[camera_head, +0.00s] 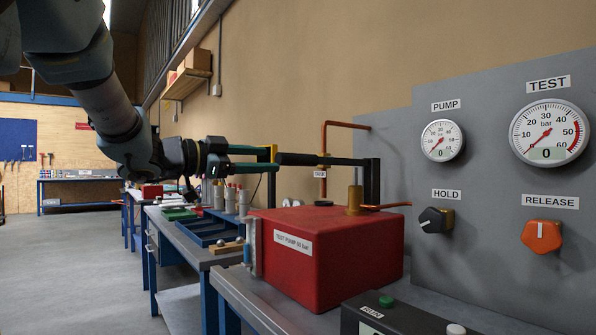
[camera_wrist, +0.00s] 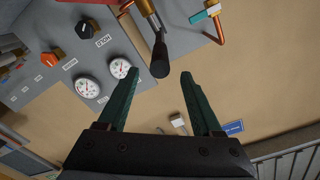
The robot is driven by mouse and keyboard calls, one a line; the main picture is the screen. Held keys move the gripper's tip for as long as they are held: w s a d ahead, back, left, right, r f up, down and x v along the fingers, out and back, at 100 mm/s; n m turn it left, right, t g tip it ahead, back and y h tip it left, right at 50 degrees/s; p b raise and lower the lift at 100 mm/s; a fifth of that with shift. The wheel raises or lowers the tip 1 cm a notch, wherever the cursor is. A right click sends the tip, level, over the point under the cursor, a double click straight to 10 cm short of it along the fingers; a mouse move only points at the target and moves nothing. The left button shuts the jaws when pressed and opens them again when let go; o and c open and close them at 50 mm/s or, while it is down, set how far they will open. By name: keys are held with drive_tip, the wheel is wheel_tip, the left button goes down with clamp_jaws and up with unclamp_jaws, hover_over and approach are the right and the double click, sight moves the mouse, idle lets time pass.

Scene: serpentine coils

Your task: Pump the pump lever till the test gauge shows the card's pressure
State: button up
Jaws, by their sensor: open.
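The red test pump (camera_head: 325,262), labelled "TEST PUMP 60 bar", stands on the bench. Its pump lever has a black grip (camera_head: 300,159) pointing left towards my gripper (camera_head: 262,160). In the wrist view the grip's end (camera_wrist: 159,62) lies between the fingertips of my gripper (camera_wrist: 158,77), with wall-side space on both sides. My gripper is open and does not hold the lever. The test gauge (camera_head: 550,132) has its needle low and its display reads 0. The pump gauge (camera_head: 442,141) also reads 0. I cannot make out a pressure card.
The grey panel (camera_head: 470,280) carries the black HOLD knob (camera_head: 436,220) and the orange RELEASE knob (camera_head: 541,236). A dark box with a green button (camera_head: 386,301) stands in front. A copper pipe (camera_head: 323,160) rises behind the pump. Blue trays (camera_head: 215,232) lie on the bench at left.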

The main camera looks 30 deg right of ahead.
sight(299, 159)
drive_tip(key=d, duration=0.3)
drive_tip(key=w+d, duration=0.1)
drive_tip(key=d, duration=0.2)
drive_tip(key=d+p, duration=0.1)
drive_tip(key=d, duration=0.3)
drive_tip(key=shift+w, duration=0.4)
drive_tip(key=shift+c, duration=0.3)
clamp_jaws()
idle(0.6)
